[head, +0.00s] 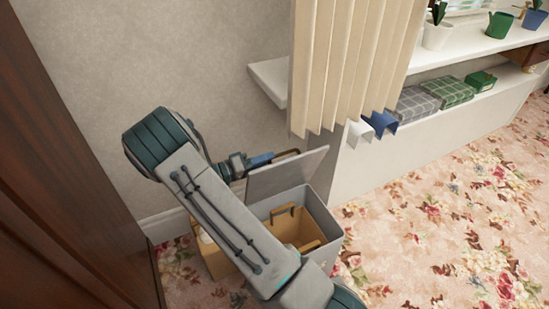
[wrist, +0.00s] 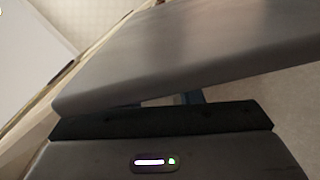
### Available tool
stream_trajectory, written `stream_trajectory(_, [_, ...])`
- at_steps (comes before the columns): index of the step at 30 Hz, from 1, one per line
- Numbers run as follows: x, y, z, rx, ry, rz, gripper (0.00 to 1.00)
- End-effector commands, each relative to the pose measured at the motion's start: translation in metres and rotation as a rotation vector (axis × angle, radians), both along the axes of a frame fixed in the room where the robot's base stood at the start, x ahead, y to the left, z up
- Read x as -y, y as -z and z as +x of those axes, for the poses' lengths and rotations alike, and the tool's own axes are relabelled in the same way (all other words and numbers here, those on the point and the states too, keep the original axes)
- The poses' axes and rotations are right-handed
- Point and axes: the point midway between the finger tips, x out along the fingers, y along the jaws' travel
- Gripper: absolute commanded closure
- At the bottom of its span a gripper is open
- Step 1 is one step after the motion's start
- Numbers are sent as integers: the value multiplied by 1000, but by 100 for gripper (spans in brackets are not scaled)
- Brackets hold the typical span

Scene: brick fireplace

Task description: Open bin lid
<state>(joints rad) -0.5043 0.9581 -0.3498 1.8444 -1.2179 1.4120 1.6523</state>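The grey bin (head: 332,222) stands on the carpet near the wall, partly hidden behind my arm. Its flat grey lid (head: 287,174) is raised and tilted, so the tan inside shows. My gripper (head: 274,157) is at the lid's upper left edge, on the wall side. In the wrist view the lid (wrist: 200,50) fills much of the picture, very close to the gripper, and hides most of the fingers. A bit of blue finger shows beneath the lid edge. I cannot tell whether the fingers touch or grip the lid.
A beige curtain (head: 350,60) hangs just behind and right of the bin. A white shelf unit (head: 400,160) with boxes and pots runs to the right. A dark wooden panel (head: 65,170) stands at the left. The flowered carpet (head: 450,230) at the right is clear.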

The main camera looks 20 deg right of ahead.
Motion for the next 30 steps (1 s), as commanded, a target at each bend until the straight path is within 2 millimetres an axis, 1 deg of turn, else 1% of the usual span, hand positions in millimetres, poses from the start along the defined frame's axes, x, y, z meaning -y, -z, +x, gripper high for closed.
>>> stream_trajectory(1, [10,1,0,0,2,0,67])
stream_trajectory(3, [20,1,0,1,2,0,67])
stream_trajectory(7, [32,1,1,1,1,1,67])
stream_trajectory(12, [37,0,1,0,-1,0,67])
stream_trajectory(18, [37,0,1,0,-1,0,67])
stream_trajectory(19, [37,0,1,0,-1,0,73])
stream_trajectory(20, [37,0,1,0,-1,0,81])
stream_trajectory(21, [37,0,1,0,-1,0,92])
stream_trajectory(22, [37,0,1,0,-1,0,100])
stream_trajectory(27, [37,0,2,-1,-1,0,100])
stream_trajectory(30, [30,0,7,-15,-13,0,100])
